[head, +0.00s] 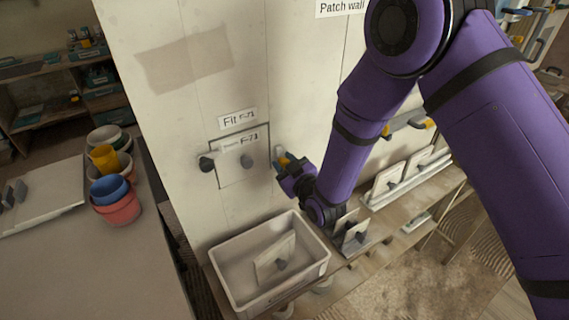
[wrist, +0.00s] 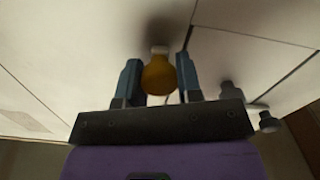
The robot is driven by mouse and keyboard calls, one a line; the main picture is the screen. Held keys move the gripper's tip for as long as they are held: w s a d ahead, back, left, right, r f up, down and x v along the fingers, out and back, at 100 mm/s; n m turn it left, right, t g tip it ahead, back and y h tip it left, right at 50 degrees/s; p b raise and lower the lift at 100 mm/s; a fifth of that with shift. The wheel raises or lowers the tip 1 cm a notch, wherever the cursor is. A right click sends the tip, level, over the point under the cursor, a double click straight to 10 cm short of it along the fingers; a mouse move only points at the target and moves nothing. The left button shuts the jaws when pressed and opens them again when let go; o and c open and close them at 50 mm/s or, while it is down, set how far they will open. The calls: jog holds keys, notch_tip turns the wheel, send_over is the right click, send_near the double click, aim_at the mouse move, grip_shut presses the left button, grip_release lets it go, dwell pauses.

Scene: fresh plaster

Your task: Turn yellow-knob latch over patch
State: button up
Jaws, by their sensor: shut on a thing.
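The patch (head: 232,176) is a pale square panel with a grey handle (head: 249,163), set in the wall opening under a "Fit F-73" label. My gripper (head: 284,163) is at the wall just right of the patch. It is shut on the yellow knob (head: 283,159) of the latch; the knob (wrist: 158,76) sits between the two blue fingers in the wrist view. A small pale part of the latch (head: 279,150) shows above the knob. My gripper hides much of the latch, so I cannot tell whether it overlaps the patch. A dark-knob latch (head: 207,163) is at the patch's left edge.
A pale bin (head: 222,272) holding a loose panel (head: 274,259) stands below the patch. More panels (head: 388,180) stand in a rack on the shelf at right. Stacked coloured pots (head: 116,198) stand on the left table.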

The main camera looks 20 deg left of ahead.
jog(key=n, duration=0.4)
jog(key=shift+s+n, duration=0.1)
jog(key=shift+n, duration=0.3)
jog(key=n, duration=0.4)
jog(key=shift+a+f, duration=0.1)
jog(key=n, duration=0.5)
jog(key=shift+f+n, duration=0.1)
jog(key=shift+n, duration=1.6)
jog(key=o, duration=0.9)
jog(key=shift+o, duration=0.2)
jog(key=v, duration=1.1)
